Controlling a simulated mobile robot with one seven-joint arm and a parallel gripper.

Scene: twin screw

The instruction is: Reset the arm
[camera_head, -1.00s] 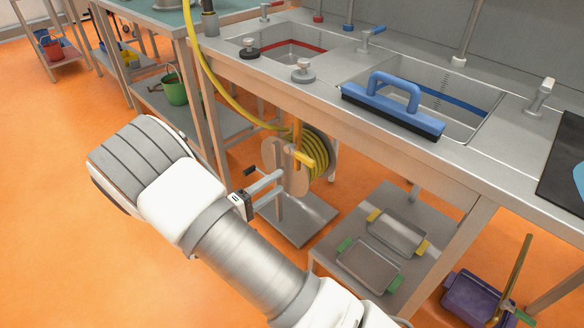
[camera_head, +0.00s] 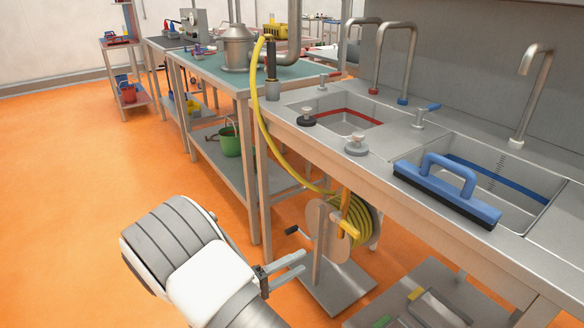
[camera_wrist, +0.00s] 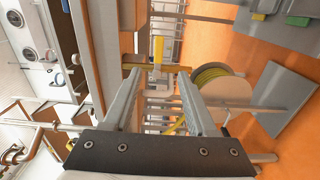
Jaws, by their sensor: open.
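My arm reaches in from the bottom of the head view, over the orange floor in front of the sink counter. My gripper (camera_head: 290,268) is seen from behind the wrist, its fingers pointing right towards the hose reel (camera_head: 352,235). In the wrist view my gripper (camera_wrist: 158,95) shows two fingers apart with nothing held between them. Beyond the fingertips a yellow piece (camera_wrist: 166,50) of the hose gear is visible. Whether the fingers touch anything cannot be seen, but they look apart from the reel.
The steel sink counter (camera_head: 395,203) runs along the right, with a blue squeegee (camera_head: 447,190) across the right basin. A yellow hose (camera_head: 262,130) hangs over the counter to the reel. A green bucket (camera_head: 229,142) sits on a lower shelf. The orange floor (camera_head: 70,200) at left is clear.

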